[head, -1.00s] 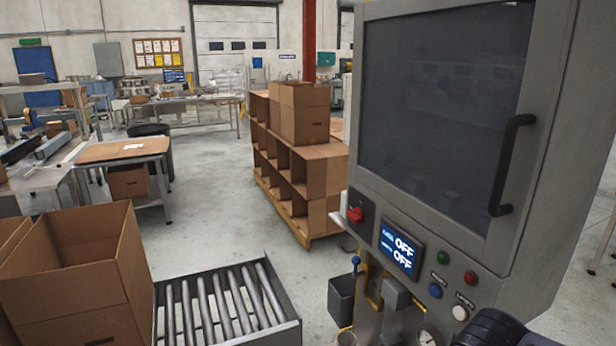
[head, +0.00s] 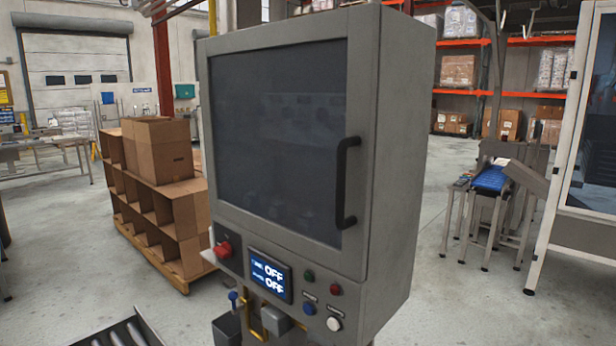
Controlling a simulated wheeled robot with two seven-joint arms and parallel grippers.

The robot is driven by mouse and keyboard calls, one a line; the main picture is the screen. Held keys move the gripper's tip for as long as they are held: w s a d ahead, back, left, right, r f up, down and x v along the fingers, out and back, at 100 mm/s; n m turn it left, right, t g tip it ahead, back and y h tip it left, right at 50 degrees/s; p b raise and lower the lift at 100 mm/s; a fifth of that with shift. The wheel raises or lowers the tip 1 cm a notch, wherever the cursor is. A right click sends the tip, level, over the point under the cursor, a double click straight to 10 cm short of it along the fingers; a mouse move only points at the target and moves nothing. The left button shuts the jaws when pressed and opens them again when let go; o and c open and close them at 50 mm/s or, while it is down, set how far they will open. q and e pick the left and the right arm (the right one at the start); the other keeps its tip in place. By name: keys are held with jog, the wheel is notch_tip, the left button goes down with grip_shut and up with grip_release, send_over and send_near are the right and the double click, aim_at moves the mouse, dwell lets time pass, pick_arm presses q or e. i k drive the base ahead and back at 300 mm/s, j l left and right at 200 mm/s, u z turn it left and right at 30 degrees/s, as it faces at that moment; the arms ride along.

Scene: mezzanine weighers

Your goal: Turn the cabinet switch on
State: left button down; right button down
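The grey cabinet (head: 390,150) stands in the middle of the head view, with a dark window (head: 280,140) and a black door handle (head: 346,183). On its lower front panel, at the left, is a red rotary switch (head: 223,250). Beside it a blue display (head: 270,276) reads OFF on two lines. To the right are a green button (head: 309,276), a red button (head: 336,289), a blue button (head: 308,309) and a white button (head: 333,324). Neither of my grippers is in view.
A roller conveyor (head: 125,333) lies at the lower left. A shelf of cardboard compartments (head: 150,205) with a box on top stands behind and left of the cabinet. A small blue-belted machine (head: 492,180) stands at the right. Open floor (head: 450,300) lies right of the cabinet.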

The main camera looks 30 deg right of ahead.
aim_at(225, 252)
jog(key=i+u, duration=0.1)
jog(key=i, duration=0.9)
jog(key=l, duration=0.1)
